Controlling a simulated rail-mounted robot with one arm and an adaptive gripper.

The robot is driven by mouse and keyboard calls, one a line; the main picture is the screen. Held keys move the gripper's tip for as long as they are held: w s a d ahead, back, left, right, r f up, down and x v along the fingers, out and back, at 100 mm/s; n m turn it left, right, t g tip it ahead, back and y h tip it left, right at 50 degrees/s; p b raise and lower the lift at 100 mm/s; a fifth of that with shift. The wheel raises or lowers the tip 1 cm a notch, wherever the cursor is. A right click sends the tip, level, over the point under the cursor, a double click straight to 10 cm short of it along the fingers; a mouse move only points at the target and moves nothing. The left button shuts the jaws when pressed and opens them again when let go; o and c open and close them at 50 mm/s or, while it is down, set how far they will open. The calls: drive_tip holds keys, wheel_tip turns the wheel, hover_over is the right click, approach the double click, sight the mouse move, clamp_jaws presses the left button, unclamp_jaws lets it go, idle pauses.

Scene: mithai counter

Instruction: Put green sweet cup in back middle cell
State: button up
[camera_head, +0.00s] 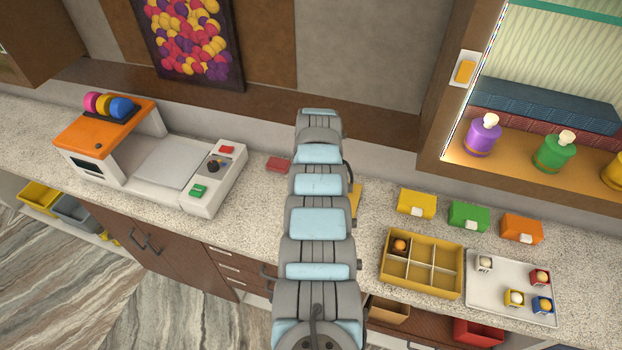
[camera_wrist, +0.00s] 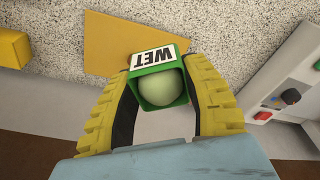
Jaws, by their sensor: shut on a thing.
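My gripper (camera_wrist: 155,110) is shut on the green sweet cup (camera_wrist: 147,103), with its two yellow fingers on either side of it. The cup holds a pale round sweet and bears a white label reading WET. In the head view my arm hides the gripper and the cup. The yellow divided box (camera_head: 419,287) stands on the counter, right of my arm. Its back left cell holds a cup with an orange sweet (camera_head: 400,245). Its back middle cell (camera_head: 423,251) looks empty, as do its other cells. The held cup is away from the box, over the counter near an orange-yellow sheet (camera_wrist: 120,40).
A white tray (camera_head: 510,275) with several sweet cups lies right of the box. Yellow (camera_head: 417,204), green (camera_head: 468,217) and orange (camera_head: 521,229) small boxes stand behind. A white and orange machine (camera_head: 160,160) is at left. A shelf cabinet (camera_head: 440,120) overhangs at back right.

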drive_tip(key=shift+d+f, duration=0.4)
drive_tip(key=shift+d, duration=0.1)
idle(0.6)
drive_tip(key=shift+d+f, duration=0.2)
drive_tip(key=shift+d, duration=0.1)
drive_tip(key=shift+s+d+f+m+b, duration=0.2)
drive_tip(key=shift+d+f+m+b, duration=0.2)
drive_tip(key=shift+d+f, duration=0.25)
idle(1.0)
drive_tip(key=shift+d, duration=0.4)
drive_tip(key=shift+f, duration=0.1)
drive_tip(key=shift+d+f, duration=0.25)
drive_tip(key=shift+d, duration=0.25)
drive_tip(key=shift+s+d+f, duration=0.1)
drive_tip(key=shift+d+f, duration=0.15)
drive_tip(key=shift+d, duration=0.1)
drive_tip(key=shift+d+m, duration=0.15)
drive_tip(key=shift+m, duration=0.15)
